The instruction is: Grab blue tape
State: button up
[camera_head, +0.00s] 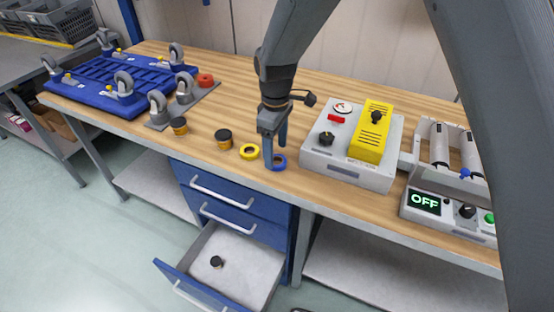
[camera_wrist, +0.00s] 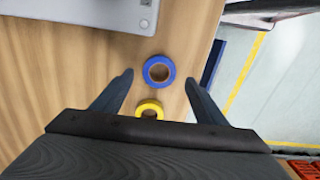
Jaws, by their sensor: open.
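The blue tape (camera_head: 279,162) is a small ring lying flat on the wooden workbench (camera_head: 225,92), near its front edge. In the wrist view the blue tape (camera_wrist: 159,71) lies just beyond the fingertips, roughly centred between them. My gripper (camera_head: 275,150) points down over the bench at the blue tape, and one finger hides part of the ring in the head view. In the wrist view my gripper (camera_wrist: 158,78) is open and empty, with its fingers spread wide. I cannot tell its exact height above the tape.
A yellow tape ring (camera_head: 249,151) lies just left of the blue tape. Dark round pieces (camera_head: 224,137) stand further left. A grey box with a yellow cover (camera_head: 352,145) stands close on the right. Below, a drawer (camera_head: 222,262) is open with a black knob inside.

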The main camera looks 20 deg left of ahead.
aim_at(276, 156)
jog(key=shift+w+d+f+p, duration=0.1)
jog(key=shift+f+p, duration=0.35)
jog(key=shift+f, duration=1.05)
jog(key=c, duration=1.1)
jog(key=shift+r, duration=0.1)
